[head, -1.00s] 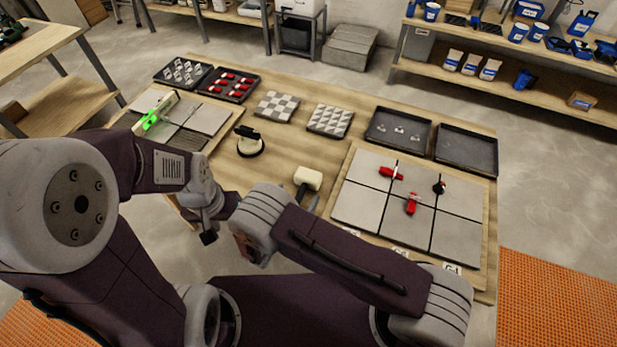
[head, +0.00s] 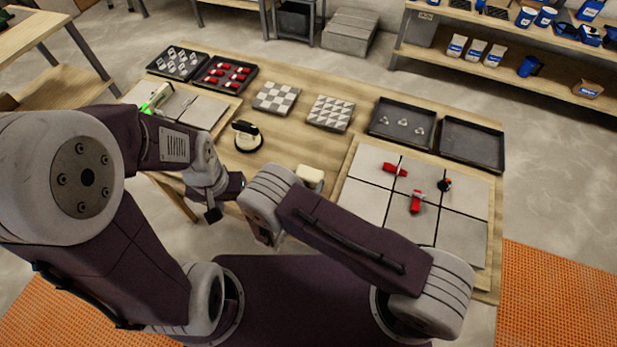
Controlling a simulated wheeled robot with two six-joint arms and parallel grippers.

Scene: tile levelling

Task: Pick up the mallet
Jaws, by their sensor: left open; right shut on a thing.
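The mallet (head: 310,176) shows as a pale block-shaped head near the front edge of the workbench, left of the large grey tiles. Its handle is hidden behind my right arm. My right gripper (head: 264,236) hangs below its wrist, left of and nearer than the mallet head. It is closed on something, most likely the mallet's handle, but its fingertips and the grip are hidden. My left gripper (head: 212,213) is open and empty at the bench's front edge, to the left of my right wrist.
Grey tiles (head: 365,205) with red tools lie on a board at the right. Black trays (head: 472,145) and patterned tiles (head: 277,97) line the back. A black-handled round tool (head: 248,137) stands mid-bench. A green level (head: 156,99) lies at the left.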

